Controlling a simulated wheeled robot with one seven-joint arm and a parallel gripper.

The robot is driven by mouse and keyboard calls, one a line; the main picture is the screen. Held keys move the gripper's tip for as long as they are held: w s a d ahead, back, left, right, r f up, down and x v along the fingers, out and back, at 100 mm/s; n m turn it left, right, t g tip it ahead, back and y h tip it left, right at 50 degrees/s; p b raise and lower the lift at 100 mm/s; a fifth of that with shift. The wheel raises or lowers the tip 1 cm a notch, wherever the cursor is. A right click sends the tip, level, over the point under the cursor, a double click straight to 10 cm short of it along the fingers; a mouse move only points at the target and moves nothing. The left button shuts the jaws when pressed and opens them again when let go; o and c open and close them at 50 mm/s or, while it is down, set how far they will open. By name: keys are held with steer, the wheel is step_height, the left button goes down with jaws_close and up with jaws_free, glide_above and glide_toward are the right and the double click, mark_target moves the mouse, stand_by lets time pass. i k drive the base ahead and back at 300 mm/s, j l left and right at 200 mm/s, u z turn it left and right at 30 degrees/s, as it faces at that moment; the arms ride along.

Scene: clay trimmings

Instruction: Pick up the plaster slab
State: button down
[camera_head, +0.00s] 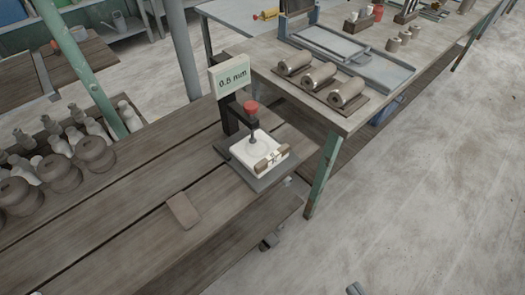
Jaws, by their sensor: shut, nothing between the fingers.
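A pale, square slab (245,147), which looks like the plaster slab, lies flat on the dark base (237,165) of a gauge stand. The gauge's red-topped plunger (251,108) stands over it, and a small brown and white piece (270,159) sits on its front right part. Only a small grey tip, which appears to be my gripper (355,288), shows at the bottom edge. It is shut and empty, well apart from the slab, to its lower right in the picture. The rest of it is out of frame.
A sign reading 0.8 mm (230,76) rises behind the slab. A flat brown block (183,210) lies on the wooden bench (110,215). Dark rounded pots (95,153) crowd the left. A higher table (262,70) with several rolls stands behind right. The floor at right is clear.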

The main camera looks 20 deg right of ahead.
mark_target(260, 158)
steer(key=i+j, duration=0.1)
steer(key=j, duration=0.5)
steer(key=i+j, duration=0.1)
steer(key=j, duration=0.5)
steer(key=i+j, duration=0.1)
steer(key=j, duration=0.55)
steer(key=z, duration=0.05)
